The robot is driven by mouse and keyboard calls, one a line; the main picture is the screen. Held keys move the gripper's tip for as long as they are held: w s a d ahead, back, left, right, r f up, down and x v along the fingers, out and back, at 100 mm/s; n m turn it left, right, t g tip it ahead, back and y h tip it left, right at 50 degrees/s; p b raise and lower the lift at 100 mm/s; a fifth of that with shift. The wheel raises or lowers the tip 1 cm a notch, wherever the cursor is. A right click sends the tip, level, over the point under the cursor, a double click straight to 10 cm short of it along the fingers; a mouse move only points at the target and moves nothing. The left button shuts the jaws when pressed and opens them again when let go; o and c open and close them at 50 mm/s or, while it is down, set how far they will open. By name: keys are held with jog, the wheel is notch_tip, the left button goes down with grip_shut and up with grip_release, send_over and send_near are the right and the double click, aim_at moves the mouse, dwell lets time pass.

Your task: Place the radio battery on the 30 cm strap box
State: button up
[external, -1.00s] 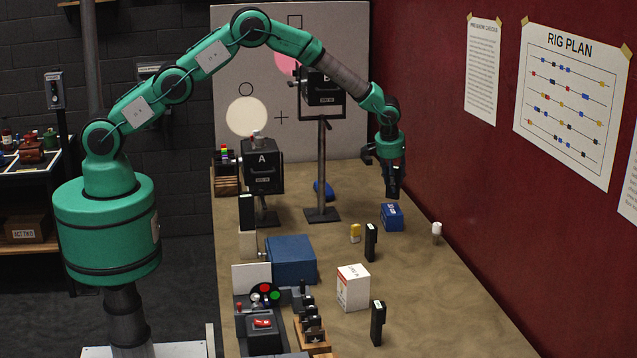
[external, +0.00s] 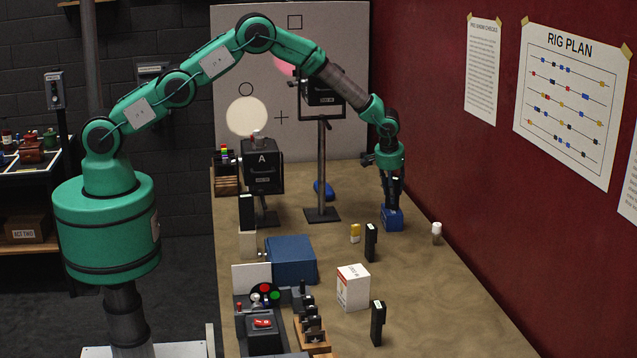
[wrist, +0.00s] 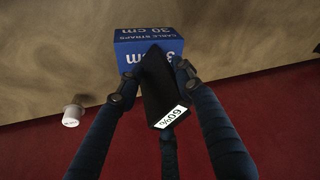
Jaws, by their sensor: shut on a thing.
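The 30 cm strap box (external: 392,221) is a small blue box on the table's right side, below my gripper. Its "30 cm cable straps" lettering shows in the wrist view (wrist: 135,40). My gripper (external: 394,200) points down over the box and is shut on a black radio battery (wrist: 155,85) with a white "60%" label. The battery's far end overlaps the box in the wrist view; I cannot tell whether they touch. In the external view the fingers mostly hide the battery.
Other black batteries stand upright on the table, one (external: 371,243) near the yellow item (external: 355,233), one (external: 378,323) in front. A white box (external: 353,288) stands between them. A small white-topped container (external: 436,233) is right of the strap box. Lamp B's stand (external: 321,170) is to the left.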

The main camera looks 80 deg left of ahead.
jog(key=shift+f, duration=0.1)
jog(key=o, duration=1.3)
jog(key=shift+b+v, duration=0.6)
jog(key=shift+v, duration=5.55)
